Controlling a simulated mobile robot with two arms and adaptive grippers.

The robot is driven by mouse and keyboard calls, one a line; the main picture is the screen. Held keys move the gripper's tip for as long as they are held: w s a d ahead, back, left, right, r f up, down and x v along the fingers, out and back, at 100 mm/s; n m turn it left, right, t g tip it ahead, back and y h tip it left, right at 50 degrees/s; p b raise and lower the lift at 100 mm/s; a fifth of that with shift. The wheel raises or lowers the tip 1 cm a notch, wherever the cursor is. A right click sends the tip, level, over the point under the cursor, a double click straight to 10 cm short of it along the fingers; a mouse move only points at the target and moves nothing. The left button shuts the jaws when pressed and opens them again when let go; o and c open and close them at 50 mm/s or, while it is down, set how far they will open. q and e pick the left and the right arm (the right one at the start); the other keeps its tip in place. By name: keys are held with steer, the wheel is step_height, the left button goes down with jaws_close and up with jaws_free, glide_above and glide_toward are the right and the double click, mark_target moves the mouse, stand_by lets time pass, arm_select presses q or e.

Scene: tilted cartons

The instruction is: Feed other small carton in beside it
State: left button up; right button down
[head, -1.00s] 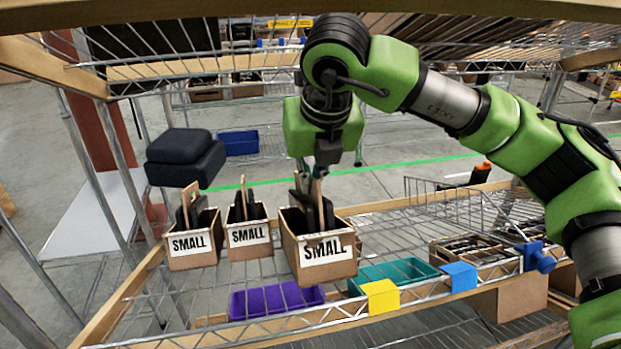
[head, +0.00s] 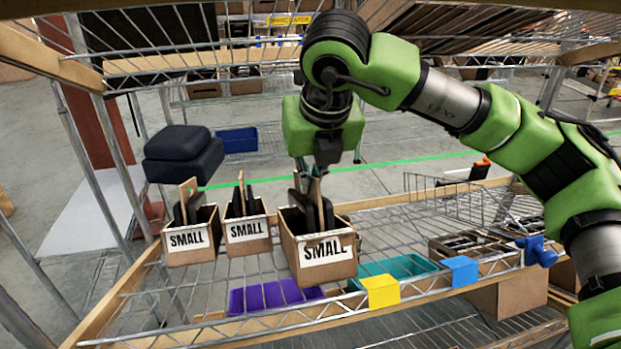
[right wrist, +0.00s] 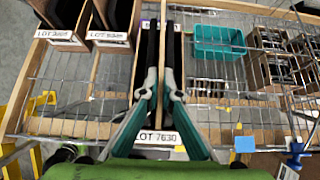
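Two brown cartons labelled SMALL, the far-left carton (head: 188,258) and the middle carton (head: 247,247), stand side by side on the left of the wire shelf with a narrow gap. A third SMALL carton (head: 328,270) is to their right, closer to the front and apart from them. My right gripper (head: 316,174) is above it, with its fingers closed around its upright central divider. In the right wrist view the teal fingers (right wrist: 159,95) press on both sides of that divider (right wrist: 161,60), above a LOT 7630 label. Whether this carton touches the shelf is unclear. My left gripper is out of view.
A purple bin (head: 260,300) and a teal bin (head: 412,266) show under the cartons and to the right. Yellow (head: 380,291) and blue (head: 460,271) tags sit on the front rail. A small open box (head: 465,248) stands right. An upper shelf (head: 200,66) spans above.

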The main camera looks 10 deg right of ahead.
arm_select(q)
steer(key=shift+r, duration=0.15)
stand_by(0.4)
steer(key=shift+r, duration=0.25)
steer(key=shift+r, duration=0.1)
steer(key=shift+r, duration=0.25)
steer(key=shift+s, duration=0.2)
arm_select(e)
steer(key=shift+s+f, duration=0.1)
stand_by(0.3)
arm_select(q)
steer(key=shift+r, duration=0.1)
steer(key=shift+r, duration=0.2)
